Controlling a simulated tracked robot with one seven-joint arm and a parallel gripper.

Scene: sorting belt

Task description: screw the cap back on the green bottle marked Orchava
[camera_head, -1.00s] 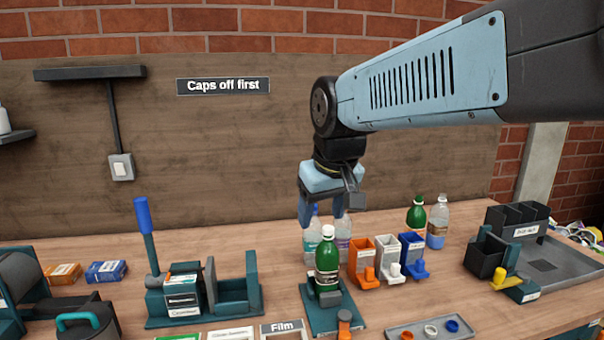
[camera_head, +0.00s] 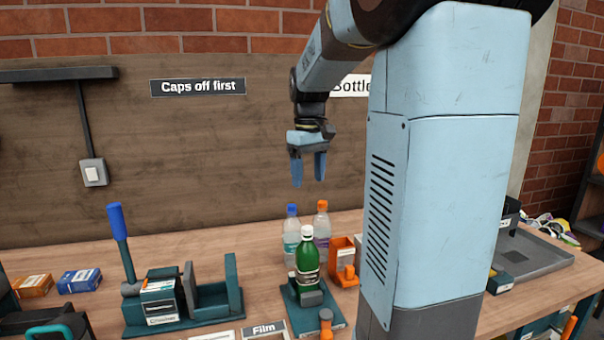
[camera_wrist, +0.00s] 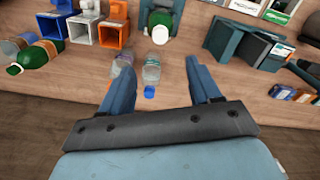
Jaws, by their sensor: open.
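The green bottle (camera_head: 309,262) stands upright in a dark green holder (camera_head: 327,325) on the bench, with a white cap (camera_head: 307,231) on its neck. I cannot tell whether the cap is tight, and the label is too small to read. The bottle also shows at the top of the wrist view (camera_wrist: 156,33), with its white cap (camera_wrist: 158,21) towards me. My gripper (camera_head: 308,184) is open and empty, pointing down, well above the bottle tops. In the wrist view, its fingers (camera_wrist: 160,65) are spread wide with nothing between them.
A blue-capped clear bottle (camera_head: 291,232) and an orange-capped one (camera_head: 321,222) stand behind the green bottle. An orange bin (camera_head: 343,262) is right of it. Another green bottle (camera_wrist: 33,57) shows in the wrist view. A blue-handled fixture (camera_head: 180,300) stands left.

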